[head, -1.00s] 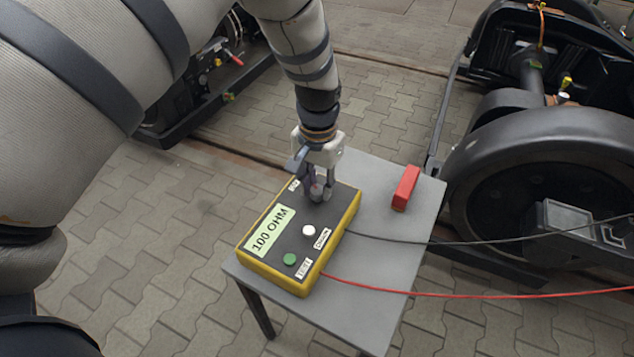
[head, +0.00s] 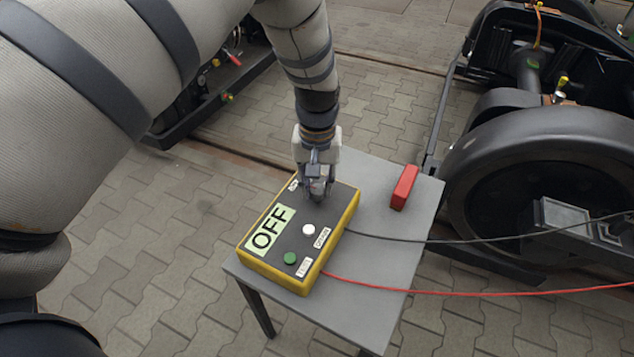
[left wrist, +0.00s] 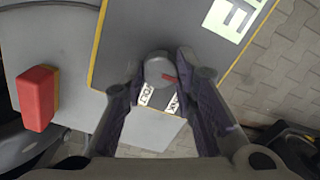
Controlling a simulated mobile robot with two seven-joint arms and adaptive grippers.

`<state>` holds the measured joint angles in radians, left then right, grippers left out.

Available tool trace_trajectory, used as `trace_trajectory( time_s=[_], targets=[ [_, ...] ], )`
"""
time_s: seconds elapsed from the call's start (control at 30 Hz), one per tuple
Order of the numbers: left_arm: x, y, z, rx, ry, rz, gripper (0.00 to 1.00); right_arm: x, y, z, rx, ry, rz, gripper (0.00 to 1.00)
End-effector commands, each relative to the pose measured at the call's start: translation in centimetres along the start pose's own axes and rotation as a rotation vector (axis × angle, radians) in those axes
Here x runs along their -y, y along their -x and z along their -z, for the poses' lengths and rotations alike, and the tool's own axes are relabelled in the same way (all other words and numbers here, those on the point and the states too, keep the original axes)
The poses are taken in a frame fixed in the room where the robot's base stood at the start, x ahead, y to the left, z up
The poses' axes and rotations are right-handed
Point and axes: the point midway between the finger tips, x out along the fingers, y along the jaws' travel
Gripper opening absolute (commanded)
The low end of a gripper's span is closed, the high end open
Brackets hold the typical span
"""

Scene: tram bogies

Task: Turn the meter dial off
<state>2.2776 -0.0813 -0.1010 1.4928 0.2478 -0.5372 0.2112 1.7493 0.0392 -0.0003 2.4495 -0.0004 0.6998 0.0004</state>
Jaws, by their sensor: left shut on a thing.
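The meter (head: 272,274) is a yellow-edged box with a dark top, lying on a small grey table. Its green display (head: 269,229) reads OFF. My left gripper (head: 317,196) points down at the far end of the meter's top and is shut on the dial. In the left wrist view the dial (left wrist: 158,70) is a round grey knob with a red mark, between the two fingers (left wrist: 160,78). Labels, one reading VOLT, show beside it. In the head view the fingers mostly hide the dial. My right gripper is not in view.
The grey table (head: 375,270) also bears a red block (head: 404,187) to the right of the meter. A black cable (head: 450,242) and a red cable (head: 450,295) run off rightward. A bogie wheel (head: 540,180) stands close at the right.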

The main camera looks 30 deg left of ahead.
Motion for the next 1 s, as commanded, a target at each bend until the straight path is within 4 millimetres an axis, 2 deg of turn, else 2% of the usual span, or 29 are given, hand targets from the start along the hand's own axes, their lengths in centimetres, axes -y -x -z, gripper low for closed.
trace_trajectory(
  time_s=[0.27,0.3,0.37,0.63,0.73,1.0],
  targets=[
    [0.0,-0.1,-0.1,0.002,0.003,0.0,0.0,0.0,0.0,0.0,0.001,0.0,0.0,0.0],
    [0.0,-0.1,-0.1,0.003,0.003,0.0,0.33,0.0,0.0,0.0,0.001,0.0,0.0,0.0],
    [0.0,-0.1,-0.1,0.002,0.002,0.0,0.46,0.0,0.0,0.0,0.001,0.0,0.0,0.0],
    [0.0,0.0,0.0,0.001,0.001,0.0,0.46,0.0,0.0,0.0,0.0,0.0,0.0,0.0],
    [0.0,0.8,0.1,-0.002,0.001,-0.001,0.46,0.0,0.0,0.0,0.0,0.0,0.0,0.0],
    [0.0,7.8,0.1,-0.003,0.002,-0.001,0.46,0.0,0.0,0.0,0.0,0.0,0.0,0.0]
  ],
)
